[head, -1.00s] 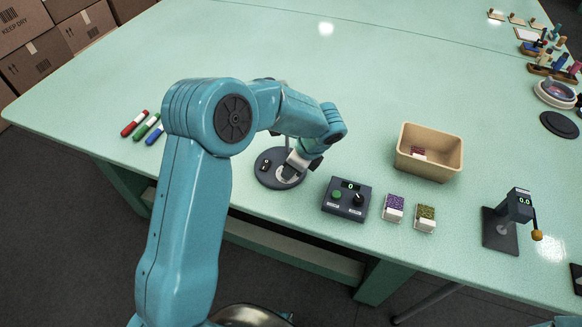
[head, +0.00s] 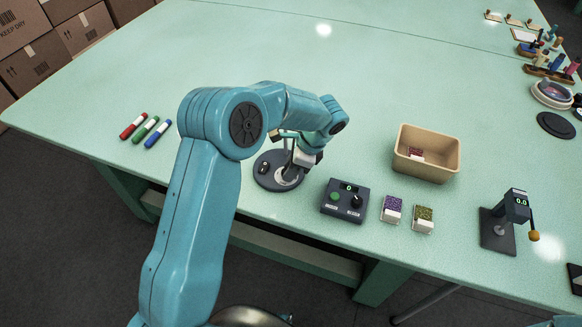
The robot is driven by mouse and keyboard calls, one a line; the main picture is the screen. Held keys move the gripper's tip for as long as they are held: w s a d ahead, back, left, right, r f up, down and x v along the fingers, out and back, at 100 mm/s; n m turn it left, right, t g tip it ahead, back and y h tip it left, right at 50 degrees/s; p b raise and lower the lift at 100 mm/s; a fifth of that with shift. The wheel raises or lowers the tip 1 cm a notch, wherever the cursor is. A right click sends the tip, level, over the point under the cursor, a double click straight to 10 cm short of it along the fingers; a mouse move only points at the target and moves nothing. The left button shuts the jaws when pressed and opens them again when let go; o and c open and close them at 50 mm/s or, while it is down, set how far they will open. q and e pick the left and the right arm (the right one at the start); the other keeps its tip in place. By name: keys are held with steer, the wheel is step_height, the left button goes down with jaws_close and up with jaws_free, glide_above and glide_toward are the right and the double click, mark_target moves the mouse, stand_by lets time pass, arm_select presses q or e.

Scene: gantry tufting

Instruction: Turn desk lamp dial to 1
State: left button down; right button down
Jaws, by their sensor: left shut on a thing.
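The desk lamp has a dark round base (head: 268,181) near the front edge of the table, left of centre in the head view. A small marked spot shows on the left of this base. The lamp's upper part is mostly hidden behind my left arm. My left gripper (head: 293,171) is at the right side of the base, pointing down, and is shut on the lamp dial, which it mostly hides. The dial's setting cannot be read. My right gripper is not in view.
Right of the lamp stand a control box (head: 344,200) with a green button and black knob, purple (head: 392,208) and green (head: 423,219) small packs, and a tan bin (head: 428,153). Three markers (head: 146,129) lie at left. A gauge stand (head: 498,229) is at right.

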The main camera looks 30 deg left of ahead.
arm_select(q)
steer(key=c, duration=0.8)
jaws_free()
steer(key=shift+c, duration=0.2)
steer(key=w+d+r, duration=0.2)
steer(key=w+d, duration=0.1)
steer(key=d, duration=0.3)
steer(key=w+d+r, duration=0.2)
steer(key=w+d, duration=0.1)
steer(key=d, duration=0.3)
steer(key=shift+w+d+r+b, duration=0.25)
steer(key=shift+w+r+b, duration=0.05)
steer(key=shift+r+b, duration=0.05)
